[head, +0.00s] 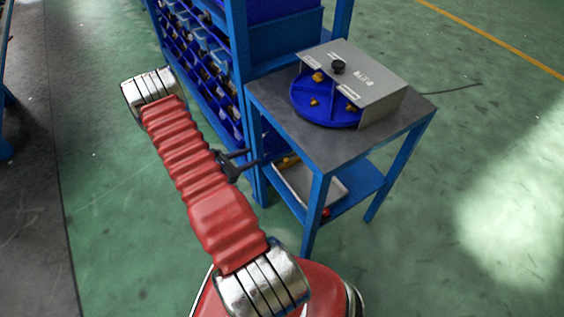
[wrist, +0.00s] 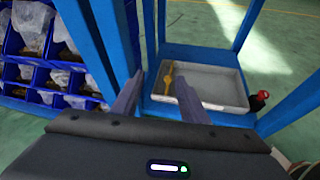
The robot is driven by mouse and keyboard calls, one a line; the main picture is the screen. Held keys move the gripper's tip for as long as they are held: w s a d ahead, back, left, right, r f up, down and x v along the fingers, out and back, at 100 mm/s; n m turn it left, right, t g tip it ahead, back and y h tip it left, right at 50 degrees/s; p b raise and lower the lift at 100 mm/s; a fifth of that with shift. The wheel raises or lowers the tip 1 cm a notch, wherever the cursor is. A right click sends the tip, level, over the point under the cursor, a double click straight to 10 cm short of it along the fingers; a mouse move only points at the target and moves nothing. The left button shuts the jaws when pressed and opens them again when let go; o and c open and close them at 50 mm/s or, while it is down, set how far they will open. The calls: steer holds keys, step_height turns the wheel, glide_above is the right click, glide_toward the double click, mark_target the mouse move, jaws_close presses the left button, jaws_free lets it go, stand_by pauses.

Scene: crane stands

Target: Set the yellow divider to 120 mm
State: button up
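The yellow divider (wrist: 168,82) lies in a pale grey tray (wrist: 222,86) on the lower shelf of a blue stand, near the tray's left side in the wrist view. In the head view the divider (head: 288,161) shows only in part, under the table top. Its setting is too small to read. My gripper (wrist: 157,98) is open and empty, its two dark fingers apart and pointing toward the tray's near left part. In the head view my gripper (head: 246,161) is beside the stand's left side, partly hidden by the red arm.
A grey metal box (head: 375,83) with a black knob and a blue disc (head: 325,108) with yellow pieces sits on the stand's top (head: 315,143). Blue stand legs flank the shelf. A small red object (wrist: 260,100) is beside the tray. A rack of blue bins (wrist: 28,45) stands left.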

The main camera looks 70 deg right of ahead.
mark_target(285, 160)
steer(key=s+f+n, duration=0.2)
steer(key=s+f, duration=0.2)
steer(key=f, duration=0.5)
steer(key=shift+s+d+f+t, duration=0.15)
steer(key=shift+d+f+t, duration=0.05)
steer(key=shift+t, duration=0.2)
steer(key=x, duration=1.3)
steer(key=shift+s+d, duration=0.15)
steer(key=shift+d, duration=0.25)
steer(key=shift+c, duration=0.5)
jaws_close()
